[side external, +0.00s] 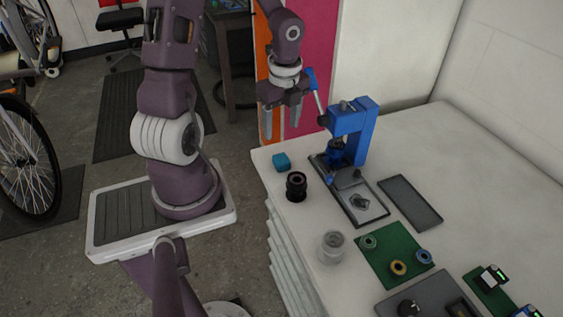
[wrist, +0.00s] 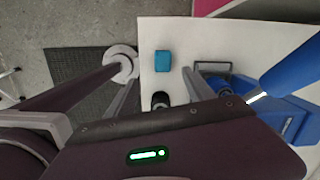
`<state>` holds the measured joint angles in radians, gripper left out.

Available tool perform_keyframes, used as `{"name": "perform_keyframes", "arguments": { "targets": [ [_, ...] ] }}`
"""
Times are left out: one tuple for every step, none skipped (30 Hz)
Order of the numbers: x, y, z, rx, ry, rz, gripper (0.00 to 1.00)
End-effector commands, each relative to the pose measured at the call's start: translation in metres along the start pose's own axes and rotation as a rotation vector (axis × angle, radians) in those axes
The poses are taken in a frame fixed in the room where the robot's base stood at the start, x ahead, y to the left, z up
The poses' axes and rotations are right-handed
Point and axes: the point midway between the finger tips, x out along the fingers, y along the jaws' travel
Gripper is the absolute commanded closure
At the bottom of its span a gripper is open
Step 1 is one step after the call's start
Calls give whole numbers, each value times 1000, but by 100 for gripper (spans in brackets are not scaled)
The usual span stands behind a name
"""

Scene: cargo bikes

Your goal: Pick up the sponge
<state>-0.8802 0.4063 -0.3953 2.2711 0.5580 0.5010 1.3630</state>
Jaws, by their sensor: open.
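A small blue sponge (side external: 281,162) lies on the white table near its far left corner. In the wrist view the sponge (wrist: 162,64) sits ahead of the fingers, near the table's left edge. My gripper (side external: 282,122) is open and empty, pointing down in the air above the table's far left corner. In the wrist view my gripper (wrist: 158,92) shows its two fingers spread apart, with the sponge beyond the gap between them. Nothing touches the sponge.
A blue press (side external: 352,130) stands right of the sponge, its handle near my gripper. A black cylindrical part (side external: 296,187) stands just in front of the sponge. A clear jar (side external: 332,246), a green mat (side external: 376,268) with rings and a grey tray (side external: 410,202) are farther off.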

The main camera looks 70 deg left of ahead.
Motion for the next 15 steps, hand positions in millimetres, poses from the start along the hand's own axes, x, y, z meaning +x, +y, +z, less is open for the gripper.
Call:
{"name": "perform_keyframes", "arguments": {
  "targets": [
    [19,1,4,71,44,17,38],
    [28,0,6,116,66,18,38],
    [36,0,7,164,89,17,38],
    [41,0,8,191,102,15,38],
    [45,0,8,211,111,11,38],
    [49,0,8,228,119,10,38],
    [53,0,7,235,121,10,38],
    [57,0,7,239,122,10,38],
    [62,0,6,241,122,10,38],
    [66,-1,5,241,122,11,38],
    [71,-1,4,241,122,11,38],
    [77,-2,2,241,122,12,38],
    [83,-3,1,240,122,13,38],
    [89,-5,0,241,122,13,38],
    [97,-6,-1,240,121,14,38]
  ]
}}
